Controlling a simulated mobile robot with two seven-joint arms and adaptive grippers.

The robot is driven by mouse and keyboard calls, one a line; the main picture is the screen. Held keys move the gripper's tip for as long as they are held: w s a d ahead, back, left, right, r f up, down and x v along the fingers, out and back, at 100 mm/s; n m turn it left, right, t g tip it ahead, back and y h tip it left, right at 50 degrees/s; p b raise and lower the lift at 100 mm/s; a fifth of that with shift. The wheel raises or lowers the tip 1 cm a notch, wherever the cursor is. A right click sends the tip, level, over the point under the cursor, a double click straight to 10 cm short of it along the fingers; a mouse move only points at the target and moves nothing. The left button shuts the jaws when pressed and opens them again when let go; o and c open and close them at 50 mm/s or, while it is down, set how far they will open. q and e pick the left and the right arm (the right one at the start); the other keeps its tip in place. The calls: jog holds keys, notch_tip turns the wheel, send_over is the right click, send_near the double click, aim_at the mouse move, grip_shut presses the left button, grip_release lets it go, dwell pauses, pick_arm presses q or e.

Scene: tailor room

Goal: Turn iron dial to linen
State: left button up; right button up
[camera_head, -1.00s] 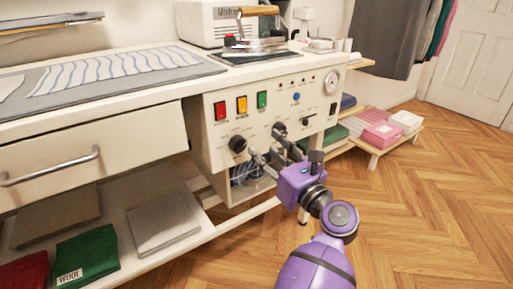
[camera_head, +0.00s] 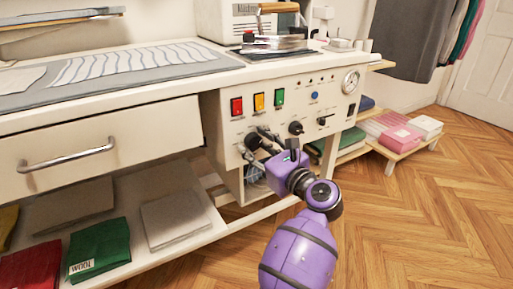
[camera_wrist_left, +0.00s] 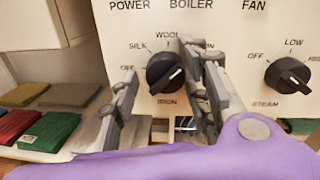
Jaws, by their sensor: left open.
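The iron dial (camera_wrist_left: 160,76), a round black knob with a white pointer line, sits on the cream control panel. In the left wrist view its labels read SILK and WOOL; another, ending in "ON", is partly covered by a finger. The pointer line lies right of the knob's middle and slants up to the right. In the head view the dial (camera_head: 252,142) is partly covered by my gripper. My left gripper (camera_wrist_left: 163,75) is open, one finger on each side of the dial; I cannot tell whether they touch it. No linen label is readable. My right gripper is not in view.
A second black dial (camera_wrist_left: 288,75) marked OFF and LOW is to the right. Red (camera_head: 236,106), yellow (camera_head: 259,102) and green (camera_head: 279,97) switches are above. An iron (camera_head: 275,42) stands on the tabletop. A drawer (camera_head: 100,146) is left of the panel; open floor lies right.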

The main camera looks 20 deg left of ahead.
pick_arm(q)
jog(key=c, duration=1)
jog(key=shift+s+m+p, duration=0.1)
jog(key=shift+m+p, duration=0.2)
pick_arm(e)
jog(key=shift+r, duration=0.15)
pick_arm(q)
jog(key=m+p, duration=0.3)
jog(key=m, duration=0.1)
jog(key=shift+a+r, duration=0.1)
jog(key=shift+r, duration=0.05)
jog(key=shift+m+p, duration=1.3)
jog(key=shift+m, duration=1)
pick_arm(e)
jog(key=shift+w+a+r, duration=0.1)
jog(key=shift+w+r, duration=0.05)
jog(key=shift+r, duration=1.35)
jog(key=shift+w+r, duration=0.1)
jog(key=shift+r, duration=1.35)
pick_arm(q)
jog(key=shift+a, duration=0.1)
jog(key=o, duration=1)
jog(key=shift+r, duration=0.1)
